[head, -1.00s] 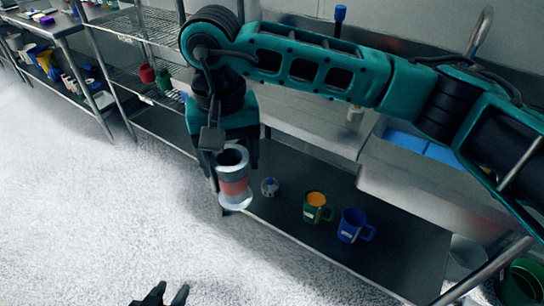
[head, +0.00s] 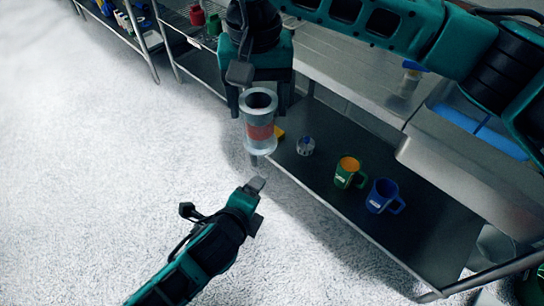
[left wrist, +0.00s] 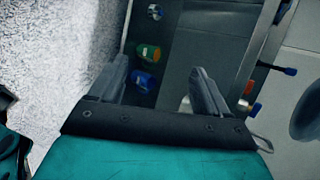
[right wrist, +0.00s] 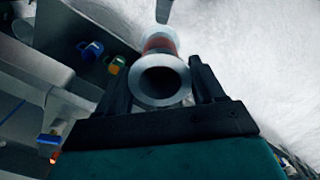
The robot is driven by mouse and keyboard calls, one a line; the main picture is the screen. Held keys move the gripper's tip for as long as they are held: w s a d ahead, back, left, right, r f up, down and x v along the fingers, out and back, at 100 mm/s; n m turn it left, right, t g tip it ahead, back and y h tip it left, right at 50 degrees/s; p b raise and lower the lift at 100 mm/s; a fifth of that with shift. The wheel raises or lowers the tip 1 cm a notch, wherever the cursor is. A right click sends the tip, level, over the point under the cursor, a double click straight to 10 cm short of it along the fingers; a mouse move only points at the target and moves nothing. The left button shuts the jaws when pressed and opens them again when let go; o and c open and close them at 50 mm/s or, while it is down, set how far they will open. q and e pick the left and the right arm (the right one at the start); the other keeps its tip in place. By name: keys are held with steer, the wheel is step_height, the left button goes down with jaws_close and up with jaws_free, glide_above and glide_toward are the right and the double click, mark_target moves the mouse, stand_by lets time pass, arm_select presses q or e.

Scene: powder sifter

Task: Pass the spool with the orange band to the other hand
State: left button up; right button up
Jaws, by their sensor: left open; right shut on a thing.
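The spool (head: 258,116) is grey with a reddish-orange band around its middle and a dark hole in its end. My right gripper (head: 260,110) is shut on it and holds it in the air, nearly upright. In the right wrist view the spool (right wrist: 160,80) sits between the fingers, its open end facing the camera. My left gripper (head: 257,187) is below the spool in the head view, apart from it. In the left wrist view its fingers (left wrist: 158,68) are spread with nothing between them, and the spool does not show there.
A dark low shelf (head: 325,190) lies to the right. It holds a green mug with yellow inside (head: 348,172), a blue mug (head: 384,195) and a small grey object (head: 305,146). A steel counter (head: 460,170) is at the right. The white floor (head: 90,190) at left is clear.

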arm_select(q)
steer(key=d+r+m+y, duration=0.2)
steer(key=d+r+m, duration=0.4)
steer(key=r+m, duration=0.25)
steer(key=m+t+y, duration=0.2)
steer(key=t+y, duration=0.1)
glide_toward(266, 131)
steer(key=x, duration=1.2)
steer(key=shift+w+a+f, duration=0.1)
steer(key=c, duration=1.1)
arm_select(e)
steer(key=shift+s+a, duration=0.1)
steer(key=shift+a, duration=0.05)
arm_select(q)
steer(key=shift+d, duration=0.2)
steer(key=shift+c, duration=0.5)
arm_select(e)
steer(key=o, duration=1.3)
arm_select(q)
steer(key=shift+a, duration=0.1)
arm_select(e)
steer(key=o, duration=0.3)
steer(key=shift+o, duration=0.2)
